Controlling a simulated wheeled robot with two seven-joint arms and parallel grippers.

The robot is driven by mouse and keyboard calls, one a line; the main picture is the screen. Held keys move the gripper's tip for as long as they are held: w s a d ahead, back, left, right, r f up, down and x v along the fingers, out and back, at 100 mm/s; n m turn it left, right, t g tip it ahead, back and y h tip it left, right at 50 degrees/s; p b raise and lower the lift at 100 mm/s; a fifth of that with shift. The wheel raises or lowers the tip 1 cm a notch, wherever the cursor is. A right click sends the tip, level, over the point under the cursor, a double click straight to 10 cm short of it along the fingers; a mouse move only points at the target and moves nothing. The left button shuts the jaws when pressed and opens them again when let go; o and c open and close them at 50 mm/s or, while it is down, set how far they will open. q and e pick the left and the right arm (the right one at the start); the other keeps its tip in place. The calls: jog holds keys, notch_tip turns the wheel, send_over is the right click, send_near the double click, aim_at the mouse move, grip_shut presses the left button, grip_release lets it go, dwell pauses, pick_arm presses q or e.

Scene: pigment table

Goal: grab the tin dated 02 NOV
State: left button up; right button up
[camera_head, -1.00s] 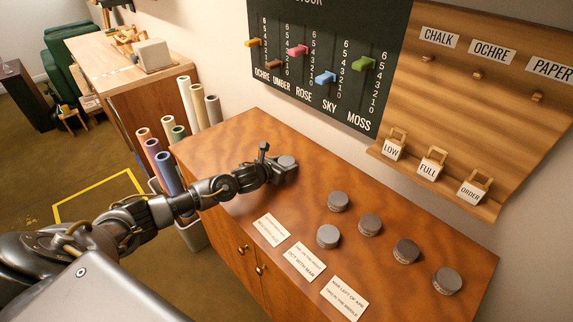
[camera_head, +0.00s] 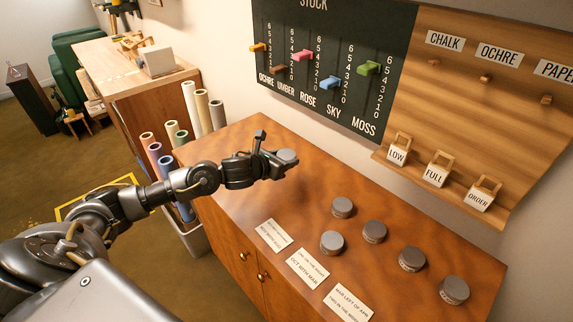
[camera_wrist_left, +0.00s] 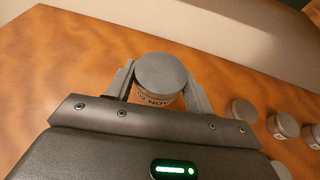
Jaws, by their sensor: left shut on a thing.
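The tin (camera_wrist_left: 160,74) is round with a grey lid, and its label in the left wrist view reads 02 NOV. My left gripper (camera_wrist_left: 158,88) is shut on this tin, one finger on each side of it. In the head view the tin (camera_head: 287,156) is at the tip of my left gripper (camera_head: 280,160), above the back left part of the table (camera_head: 240,140). The lower part of the tin is hidden by the gripper in the wrist view. My right gripper is not in view.
Several other grey-lidded tins (camera_head: 342,207) stand to the right on the table. Paper cards (camera_head: 307,267) lie along the front edge. Behind are a chalkboard (camera_head: 335,60) with coloured sliders and a wooden board (camera_head: 480,120) with tags. Rolled tubes (camera_head: 190,105) stand left of the table.

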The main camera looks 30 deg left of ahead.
pick_arm(q)
jog(key=s+d+r+b, duration=0.1)
jog(key=s+d+r, duration=0.1)
jog(key=s, duration=0.6)
jog(key=shift+d+r, duration=0.25)
jog(key=shift+r, duration=0.5)
jog(key=shift+d, duration=0.1)
